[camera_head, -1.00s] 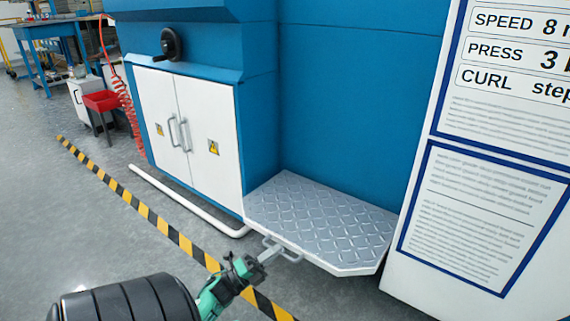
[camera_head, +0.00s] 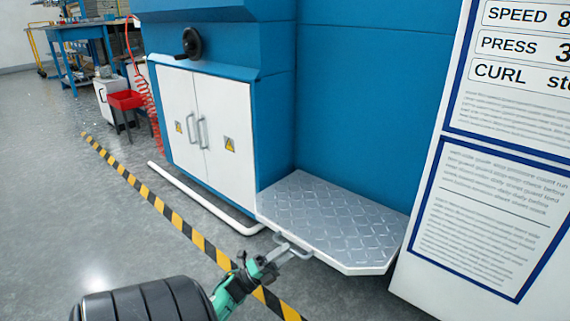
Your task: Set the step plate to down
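The step plate (camera_head: 330,220) is a silver tread plate that sticks out flat, roughly level, from the base of the blue machine (camera_head: 365,110). A grey loop handle (camera_head: 292,247) projects from its front left edge. My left gripper (camera_head: 272,262) is at this handle, its fingertips at or very near the loop. Whether the fingers are closed around it is too small to tell. My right gripper is not in view.
White cabinet doors (camera_head: 208,135) and a black hand wheel (camera_head: 188,43) are left of the plate. A white pipe (camera_head: 205,203) and a yellow-black floor stripe (camera_head: 160,205) run in front. A white sign board (camera_head: 480,190) stands close on the right. Open floor lies left.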

